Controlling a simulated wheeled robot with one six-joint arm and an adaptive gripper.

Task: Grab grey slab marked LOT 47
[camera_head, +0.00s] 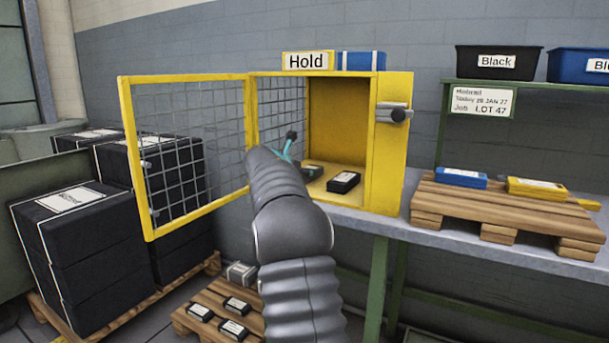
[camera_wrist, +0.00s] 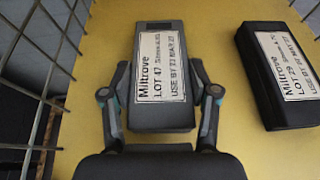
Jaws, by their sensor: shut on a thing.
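A dark grey slab (camera_wrist: 161,117) with a white label reading Miltrove, LOT 47, USE BY 22 MAR 27 lies on the yellow floor of the cage in the wrist view. My gripper (camera_wrist: 160,75) has one finger on each long side of it and is shut on it. In the head view the slab (camera_head: 313,171) is partly hidden by my arm. A second dark slab (camera_wrist: 283,75), labelled LOT 29, lies apart to its right; it also shows in the head view (camera_head: 344,182).
The yellow cage (camera_head: 392,170) marked Hold has its mesh door (camera_head: 185,232) swung open to the left. Its mesh side wall (camera_wrist: 40,98) is close on the left. A wooden pallet (camera_head: 505,212) with blue and yellow slabs stands right of the cage.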

